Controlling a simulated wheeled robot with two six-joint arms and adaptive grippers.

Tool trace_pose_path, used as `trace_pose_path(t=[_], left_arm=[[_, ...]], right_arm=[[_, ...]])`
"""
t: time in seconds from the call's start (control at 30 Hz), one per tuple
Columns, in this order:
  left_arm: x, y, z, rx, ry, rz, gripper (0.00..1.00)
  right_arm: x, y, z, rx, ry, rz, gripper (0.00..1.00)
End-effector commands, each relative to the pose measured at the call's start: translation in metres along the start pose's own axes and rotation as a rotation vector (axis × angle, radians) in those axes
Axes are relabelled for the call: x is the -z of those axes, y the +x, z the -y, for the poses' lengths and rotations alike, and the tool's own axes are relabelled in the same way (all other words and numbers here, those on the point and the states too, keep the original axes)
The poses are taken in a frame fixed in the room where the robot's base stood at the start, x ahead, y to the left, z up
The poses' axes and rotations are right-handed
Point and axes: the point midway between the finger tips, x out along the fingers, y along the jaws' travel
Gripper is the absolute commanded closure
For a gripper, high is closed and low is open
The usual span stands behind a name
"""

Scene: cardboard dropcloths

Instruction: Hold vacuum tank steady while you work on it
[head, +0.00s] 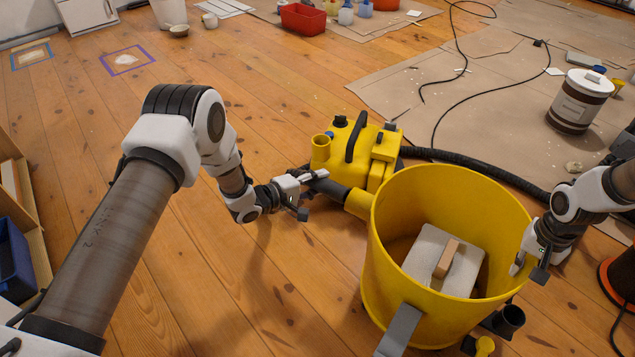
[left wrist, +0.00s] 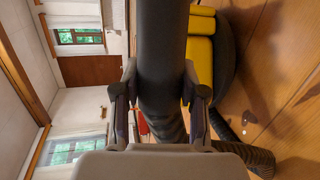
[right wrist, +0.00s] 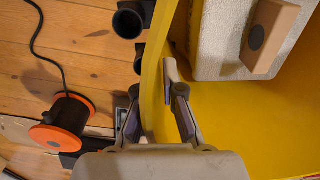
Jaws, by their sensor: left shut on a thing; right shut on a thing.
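The yellow vacuum tank (head: 452,196) stands open-topped on the wooden floor at the lower right of the head view. A pale block (head: 430,258) with a wooden piece (head: 447,258) on it lies inside. My right gripper (head: 535,258) is shut on the tank's right wall, one finger inside and one outside; the right wrist view shows the pinched wall (right wrist: 153,85). The yellow vacuum head (head: 365,160) sits behind the tank. The tube's far end is hidden.
A black hose (head: 470,160) runs behind the tank. A lidded bucket (head: 577,105) stands on cardboard sheets (head: 430,85) at the upper right. An orange cable reel (right wrist: 62,122) stands right of the tank. A red bin (head: 302,18) is far back. Floor at left centre is clear.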

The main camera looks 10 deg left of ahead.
Motion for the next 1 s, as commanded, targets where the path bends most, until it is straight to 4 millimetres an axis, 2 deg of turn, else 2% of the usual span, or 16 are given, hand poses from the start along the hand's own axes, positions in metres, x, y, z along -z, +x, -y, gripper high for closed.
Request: trace_pose_path(t=[1.0], left_arm=[[-0.0051, 0.0020, -0.0002, 0.000, 0.000, 0.002, 0.93]], right_arm=[[-0.0001, 0.0004, -0.0001, -0.001, -0.001, 0.001, 1.00]])
